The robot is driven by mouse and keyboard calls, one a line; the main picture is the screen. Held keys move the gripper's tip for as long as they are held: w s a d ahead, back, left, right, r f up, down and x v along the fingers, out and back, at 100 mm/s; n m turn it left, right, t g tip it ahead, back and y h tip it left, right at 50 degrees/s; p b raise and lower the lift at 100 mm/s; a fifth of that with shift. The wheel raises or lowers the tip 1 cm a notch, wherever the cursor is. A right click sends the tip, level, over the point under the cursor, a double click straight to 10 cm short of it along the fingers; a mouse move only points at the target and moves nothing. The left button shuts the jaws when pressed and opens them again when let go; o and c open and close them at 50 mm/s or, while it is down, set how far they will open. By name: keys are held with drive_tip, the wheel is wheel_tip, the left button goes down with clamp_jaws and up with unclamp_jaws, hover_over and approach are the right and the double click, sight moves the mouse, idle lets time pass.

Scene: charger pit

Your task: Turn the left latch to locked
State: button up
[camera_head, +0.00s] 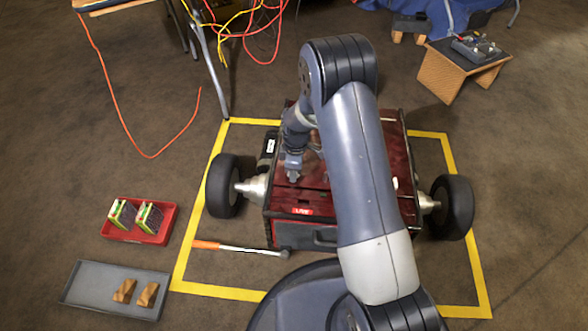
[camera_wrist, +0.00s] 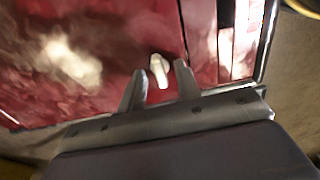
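The red machine lid (camera_head: 285,198) fills the middle of the head view and also shows in the wrist view (camera_wrist: 100,25). My gripper (camera_head: 293,179) is low over the left part of the lid. In the wrist view my gripper (camera_wrist: 161,68) has its two fingers apart. A small white latch (camera_wrist: 158,71) lies between the fingertips, with a gap on each side. In the head view this latch is hidden by my gripper. Another small white piece (camera_head: 395,184) shows near the lid's right side, past my arm. Whether the latch is locked I cannot tell.
The machine has black wheels (camera_head: 223,186) at both sides and stands inside a yellow floor outline (camera_head: 186,250). A hammer-like tool (camera_head: 240,248) lies in front. A red tray (camera_head: 150,236) and a grey tray (camera_head: 85,283) lie at left. A wooden stand (camera_head: 440,75) is at back right.

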wheel_tip(320, 180, up, 11)
drive_tip(key=p, duration=0.3)
drive_tip(key=shift+w+d+p, duration=0.15)
drive_tip(key=shift+d+p, duration=0.05)
drive_tip(key=shift+p, duration=0.15)
drive_tip(key=shift+f, duration=0.15)
drive_tip(key=f+b, duration=0.1)
drive_tip(key=f, duration=0.2)
drive_tip(key=f+b, duration=0.1)
drive_tip(key=f, duration=0.3)
drive_tip(key=f+b, duration=0.1)
drive_tip(key=f, duration=0.2)
drive_tip(key=shift+a+f+b, duration=0.25)
drive_tip(key=shift+f+b, duration=0.15)
drive_tip(key=shift+r, duration=0.1)
